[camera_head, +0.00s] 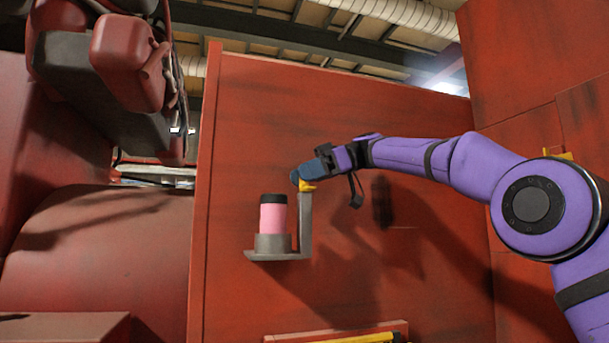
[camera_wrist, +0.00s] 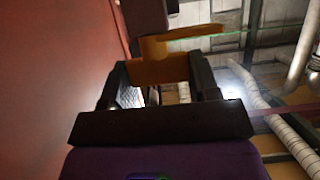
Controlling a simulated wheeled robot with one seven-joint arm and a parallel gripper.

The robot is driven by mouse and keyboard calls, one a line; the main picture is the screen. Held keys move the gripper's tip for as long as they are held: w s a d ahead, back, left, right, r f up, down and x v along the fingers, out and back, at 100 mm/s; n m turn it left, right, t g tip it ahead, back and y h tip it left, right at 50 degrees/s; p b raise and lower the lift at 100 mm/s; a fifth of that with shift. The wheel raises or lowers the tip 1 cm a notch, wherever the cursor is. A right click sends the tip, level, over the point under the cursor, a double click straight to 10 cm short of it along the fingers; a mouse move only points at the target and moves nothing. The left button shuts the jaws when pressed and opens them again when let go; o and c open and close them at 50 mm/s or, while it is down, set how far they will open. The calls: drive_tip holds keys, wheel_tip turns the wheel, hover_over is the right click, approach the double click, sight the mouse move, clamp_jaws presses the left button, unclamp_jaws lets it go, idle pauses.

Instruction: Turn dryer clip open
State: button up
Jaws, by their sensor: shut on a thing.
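The dryer clip is a small yellow piece (camera_head: 307,186) at the top of a grey upright bracket (camera_head: 305,225) on the red wall. In the wrist view the clip (camera_wrist: 158,71) shows as an orange block between my two dark fingers, with a flat arm reaching right above it. My gripper (camera_head: 300,179) is shut on the clip, coming from the right. A pink cylinder with a black top (camera_head: 273,217), likely the dryer, stands upright in a grey cup on the bracket's foot, left of the upright. My fingers partly hide the clip in the head view.
The red wall panel (camera_head: 400,115) lies close behind the bracket. A yellow bar (camera_head: 355,338) sits on a red ledge below. Dark red machinery (camera_head: 130,60) hangs at the upper left. Ceiling pipes (camera_head: 400,14) run overhead. The space left of the cylinder is free up to the panel's edge.

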drive_tip(key=o, duration=0.9)
drive_tip(key=v, duration=1)
drive_tip(key=shift+w+d, duration=0.1)
drive_tip(key=shift+d, duration=0.3)
